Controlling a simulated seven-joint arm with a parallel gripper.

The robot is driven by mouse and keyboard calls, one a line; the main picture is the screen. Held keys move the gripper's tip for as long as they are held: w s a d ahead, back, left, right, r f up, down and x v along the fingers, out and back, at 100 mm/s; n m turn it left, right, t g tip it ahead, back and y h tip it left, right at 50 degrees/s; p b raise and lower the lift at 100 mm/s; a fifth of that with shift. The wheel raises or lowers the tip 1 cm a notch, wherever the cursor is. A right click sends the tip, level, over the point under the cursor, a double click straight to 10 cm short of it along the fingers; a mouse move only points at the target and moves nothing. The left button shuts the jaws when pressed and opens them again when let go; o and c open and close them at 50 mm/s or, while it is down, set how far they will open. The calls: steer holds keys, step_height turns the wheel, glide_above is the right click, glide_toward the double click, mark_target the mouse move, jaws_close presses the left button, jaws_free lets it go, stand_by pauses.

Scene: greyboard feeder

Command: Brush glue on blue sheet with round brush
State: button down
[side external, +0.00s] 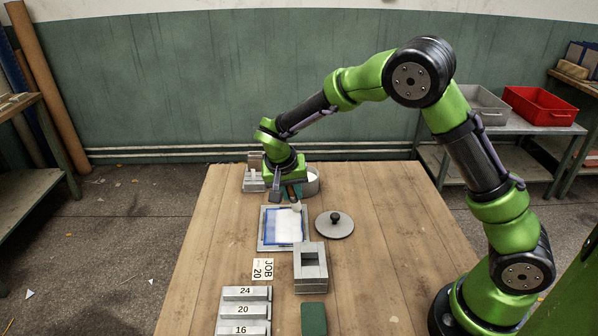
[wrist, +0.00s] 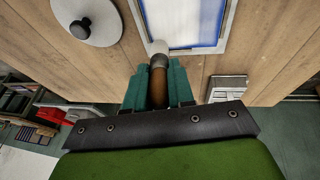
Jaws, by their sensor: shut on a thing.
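The blue sheet (side external: 270,228) lies in a shallow grey-framed tray (side external: 261,242). A white layer (side external: 288,226) covers most of the sheet. Blue shows along its left and near edges in the side view and on the right in the wrist view (wrist: 222,22). My gripper (side external: 287,192) is shut on the round brush (wrist: 158,82), holding its brown handle between teal fingers. The pale brush head (side external: 297,207) is at the sheet's far right corner; I cannot tell whether it touches. A round pot (side external: 313,182) stands behind my gripper, partly hidden.
A round knobbed lid (side external: 334,226) lies right of the tray. A grey block with a square hole (side external: 310,270), a green block (side external: 314,318), a JOB 20 card (side external: 263,269) and numbered grey blocks (side external: 244,310) lie nearer. A grey fixture (side external: 253,175) stands far left. The table's right side is clear.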

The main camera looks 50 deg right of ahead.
steer(key=shift+w+d, duration=0.55)
steer(key=shift+d, duration=0.05)
steer(key=shift+w+r, duration=0.1)
steer(key=shift+r, duration=0.2)
step_height(320, 180, up, 8)
steer(key=shift+f, duration=0.2)
stand_by(0.4)
